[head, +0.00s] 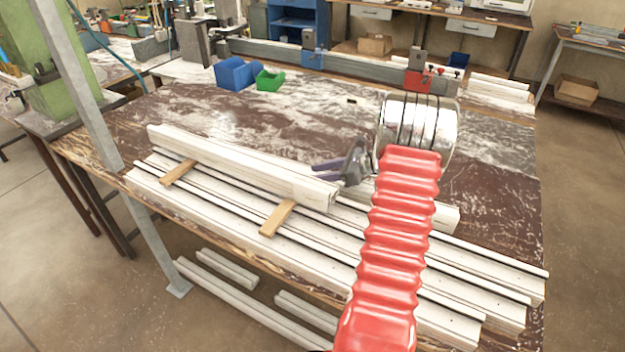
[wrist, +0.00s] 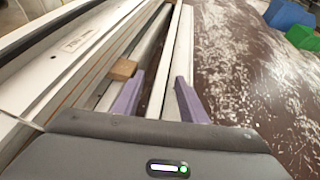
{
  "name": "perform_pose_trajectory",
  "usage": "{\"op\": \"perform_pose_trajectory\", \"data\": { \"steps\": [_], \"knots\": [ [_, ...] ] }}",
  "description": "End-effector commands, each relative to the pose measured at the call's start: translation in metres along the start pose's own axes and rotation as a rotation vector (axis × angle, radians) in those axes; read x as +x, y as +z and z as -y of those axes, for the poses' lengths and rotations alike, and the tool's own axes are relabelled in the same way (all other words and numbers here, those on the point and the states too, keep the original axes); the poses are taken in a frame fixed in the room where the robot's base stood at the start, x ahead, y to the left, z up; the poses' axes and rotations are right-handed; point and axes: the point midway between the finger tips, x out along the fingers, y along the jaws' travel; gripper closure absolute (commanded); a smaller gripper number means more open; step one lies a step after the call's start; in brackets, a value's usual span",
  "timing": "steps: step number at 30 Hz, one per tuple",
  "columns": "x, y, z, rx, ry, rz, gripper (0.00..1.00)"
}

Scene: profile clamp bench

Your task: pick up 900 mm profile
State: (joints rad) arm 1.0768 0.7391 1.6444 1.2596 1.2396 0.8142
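Several long white profiles lie on the brown bench. A shorter, thicker profile stack (head: 240,165) lies on two wooden spacers over longer profiles (head: 240,212). I cannot tell which one is the 900 mm profile. My gripper (head: 318,167) is at the right end of the upper stack, its purple fingers pointing left. In the wrist view my gripper (wrist: 158,82) is open, with a narrow white profile strip (wrist: 170,65) running between the fingers. Gaps show beside the strip, and no grip is visible. A wider profile with printed marking (wrist: 75,45) lies to the left.
A wooden spacer (head: 277,217) and another (head: 179,172) lie across the lower profiles. A clamp rail (head: 350,66) with a red clamp (head: 418,80) crosses the back. Bench surface between is clear.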

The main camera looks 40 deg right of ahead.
Motion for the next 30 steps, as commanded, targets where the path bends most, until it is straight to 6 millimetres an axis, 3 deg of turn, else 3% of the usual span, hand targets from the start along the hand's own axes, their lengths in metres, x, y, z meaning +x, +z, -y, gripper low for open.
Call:
{"op": "perform_pose_trajectory", "data": {
  "steps": [6, 22, 30],
  "knots": [
    [0.0001, 0.0001, -0.0001, 0.0, 0.0, 0.0, 0.63],
    [0.0001, 0.0002, 0.0002, 0.0, 0.0, 0.0, 1.0],
    [0.0, 0.0001, 0.0, -0.001, 0.0, 0.0, 1.0]
  ]
}}
